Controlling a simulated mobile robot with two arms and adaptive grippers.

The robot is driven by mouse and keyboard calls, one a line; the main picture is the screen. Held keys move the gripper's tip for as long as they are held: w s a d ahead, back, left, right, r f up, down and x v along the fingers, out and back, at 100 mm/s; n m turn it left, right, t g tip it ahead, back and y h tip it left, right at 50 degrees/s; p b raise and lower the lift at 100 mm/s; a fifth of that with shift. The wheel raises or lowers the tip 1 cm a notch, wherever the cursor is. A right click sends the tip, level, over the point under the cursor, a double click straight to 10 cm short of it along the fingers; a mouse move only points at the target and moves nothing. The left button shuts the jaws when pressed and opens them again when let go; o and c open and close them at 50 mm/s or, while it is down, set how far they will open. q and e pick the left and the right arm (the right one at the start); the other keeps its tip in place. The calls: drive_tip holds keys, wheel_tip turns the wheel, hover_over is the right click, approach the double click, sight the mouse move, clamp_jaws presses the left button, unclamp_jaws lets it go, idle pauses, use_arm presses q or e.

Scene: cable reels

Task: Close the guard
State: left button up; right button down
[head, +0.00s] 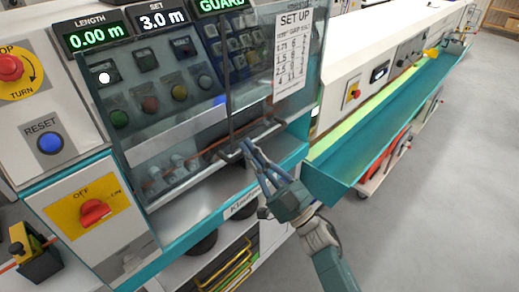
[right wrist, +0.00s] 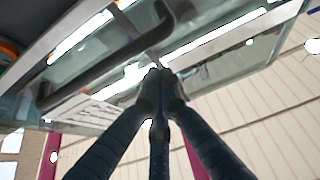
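The guard (head: 180,132) is a clear panel with a pale strip, in front of the machine's buttons and the opening with the rollers. A dark bar handle (head: 229,85) runs down it; in the right wrist view a dark handle (right wrist: 105,50) shows on the clear panel overhead. My right gripper (head: 248,150) is at the handle's lower end, near the panel's lower edge. Its fingers come together at the tips in the right wrist view (right wrist: 160,78), just under the panel, with nothing visible between them. Whether they touch the panel is unclear. My left gripper is out of view.
A red knob (head: 95,211), a blue reset button (head: 50,142) and a red stop button (head: 10,68) are at left. A "SET UP" sheet (head: 293,50) hangs at the guard's right. A long teal trough (head: 390,115) extends right. Grey floor is clear at right.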

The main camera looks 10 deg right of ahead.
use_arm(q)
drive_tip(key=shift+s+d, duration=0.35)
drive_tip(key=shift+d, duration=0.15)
use_arm(e)
drive_tip(key=shift+w+a+f, duration=0.1)
drive_tip(key=shift+f, duration=0.8)
use_arm(q)
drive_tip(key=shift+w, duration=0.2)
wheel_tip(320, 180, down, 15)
drive_tip(key=b, duration=1.5)
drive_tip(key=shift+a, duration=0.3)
use_arm(e)
wheel_tip(320, 180, down, 19)
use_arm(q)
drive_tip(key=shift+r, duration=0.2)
